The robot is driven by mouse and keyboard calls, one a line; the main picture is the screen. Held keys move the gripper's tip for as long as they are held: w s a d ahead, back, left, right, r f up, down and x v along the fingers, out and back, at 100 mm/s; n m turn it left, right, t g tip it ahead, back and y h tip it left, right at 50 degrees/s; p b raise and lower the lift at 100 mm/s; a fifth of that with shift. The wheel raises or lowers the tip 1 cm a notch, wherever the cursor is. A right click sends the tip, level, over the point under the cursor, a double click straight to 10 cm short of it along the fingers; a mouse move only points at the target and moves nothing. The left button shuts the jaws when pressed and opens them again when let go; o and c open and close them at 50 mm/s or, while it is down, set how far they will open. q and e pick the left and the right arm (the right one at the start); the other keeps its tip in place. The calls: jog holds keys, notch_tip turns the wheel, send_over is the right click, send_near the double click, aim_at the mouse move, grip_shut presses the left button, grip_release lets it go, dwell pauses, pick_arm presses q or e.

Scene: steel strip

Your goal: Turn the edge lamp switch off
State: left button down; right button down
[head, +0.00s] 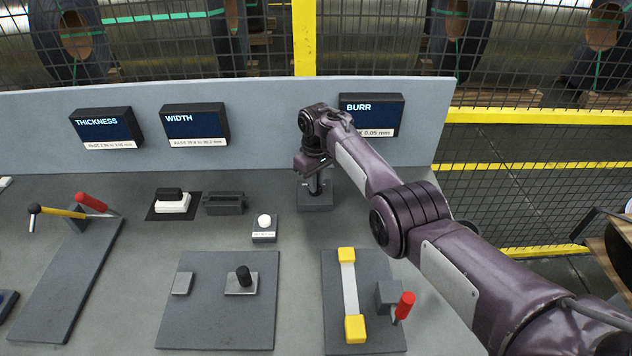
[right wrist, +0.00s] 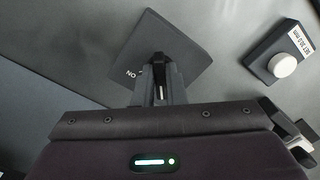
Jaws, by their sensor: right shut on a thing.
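The edge lamp switch has a dark square base plate (head: 317,203) on the grey bench below the BURR display. In the right wrist view its plate (right wrist: 190,45) carries white lettering, which looks like ON, near one corner. My right gripper (head: 314,184) points down over this plate. Its fingers (right wrist: 160,67) are shut on the switch's small lever. The fingers hide most of the lever, so I cannot tell which way it is set. My left gripper is in neither view.
A box with a white round button (head: 264,222) stands just left of the switch. A plate with a yellow-ended bar (head: 348,290) and a red-handled clamp (head: 403,307) lie nearer. The upright panel with displays (head: 372,117) stands close behind.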

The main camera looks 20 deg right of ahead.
jog(key=shift+r, duration=0.1)
jog(key=c, duration=1.5)
grip_release()
notch_tip(320, 180, up, 8)
jog(key=p, duration=0.7)
jog(key=shift+p, duration=0.35)
jog(key=shift+f, duration=0.2)
